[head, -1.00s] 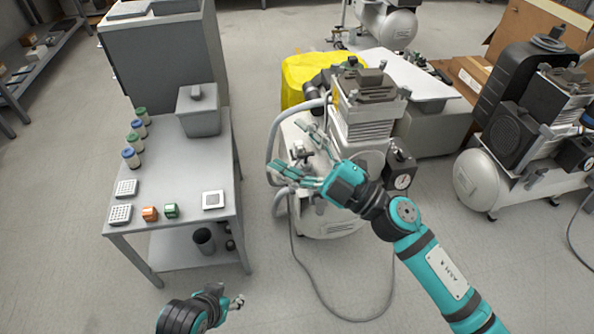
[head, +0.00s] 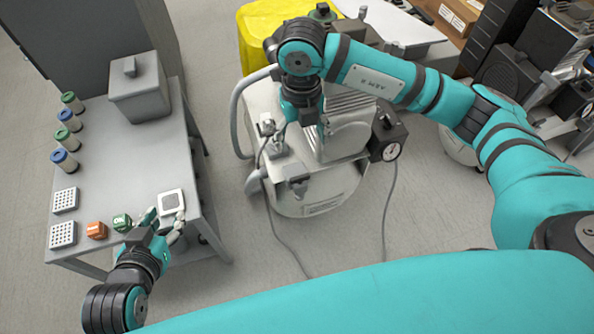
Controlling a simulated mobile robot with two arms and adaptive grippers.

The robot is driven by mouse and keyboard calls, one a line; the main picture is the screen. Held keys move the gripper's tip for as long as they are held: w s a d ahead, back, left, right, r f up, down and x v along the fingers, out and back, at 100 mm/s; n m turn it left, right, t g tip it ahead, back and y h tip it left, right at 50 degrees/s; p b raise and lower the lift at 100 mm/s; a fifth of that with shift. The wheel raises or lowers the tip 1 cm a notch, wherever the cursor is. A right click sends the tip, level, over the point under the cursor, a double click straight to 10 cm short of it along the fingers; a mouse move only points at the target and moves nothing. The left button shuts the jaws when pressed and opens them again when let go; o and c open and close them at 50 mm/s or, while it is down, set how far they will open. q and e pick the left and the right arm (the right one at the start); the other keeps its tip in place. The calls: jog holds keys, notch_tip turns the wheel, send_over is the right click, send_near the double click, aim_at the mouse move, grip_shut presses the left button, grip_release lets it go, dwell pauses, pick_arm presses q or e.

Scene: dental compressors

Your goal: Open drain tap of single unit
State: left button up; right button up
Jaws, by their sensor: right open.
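The single compressor unit has a white tank (head: 325,190) and stands on the floor in mid-view, with a ribbed motor head and a black gauge box (head: 388,140). Small metal fittings (head: 272,140) sit on the tank's left top, and a grey fitting (head: 297,186) sits at its front. I cannot tell for sure which part is the drain tap. My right gripper (head: 293,148) points down over the tank beside the upper fittings. It is open, and my arm hides part of the motor head. My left gripper (head: 164,220) is over the grey table's front edge, fingers apart, seemingly empty.
The grey table (head: 120,160) holds a grey lidded box (head: 140,95), several capped jars (head: 68,136), an orange block (head: 97,230), a green block (head: 122,222) and a white square pad (head: 171,202). A hose and cable trail on the floor. Another compressor (head: 555,125) stands right.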

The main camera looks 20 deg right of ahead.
jog(key=b, duration=0.2)
send_over(300, 177)
notch_tip(300, 177, down, 7)
jog(key=shift+f, duration=0.1)
notch_tip(300, 177, down, 7)
jog(key=shift+f+b, duration=0.1)
jog(key=shift+b, duration=0.7)
pick_arm(q)
jog(key=w+d+r+t+h, duration=0.1)
jog(key=w+r+t, duration=0.1)
jog(key=r+t, duration=0.3)
jog(key=w+d+r+t+h, duration=0.2)
jog(key=r+t, duration=0.3)
jog(key=r, duration=0.5)
jog(key=shift+d+r+h, duration=0.2)
jog(key=shift+r+h, duration=0.1)
jog(key=shift+r, duration=0.05)
pick_arm(e)
jog(key=shift+f, duration=0.35)
pick_arm(q)
jog(key=shift+t, duration=0.3)
pick_arm(e)
jog(key=c, duration=1.2)
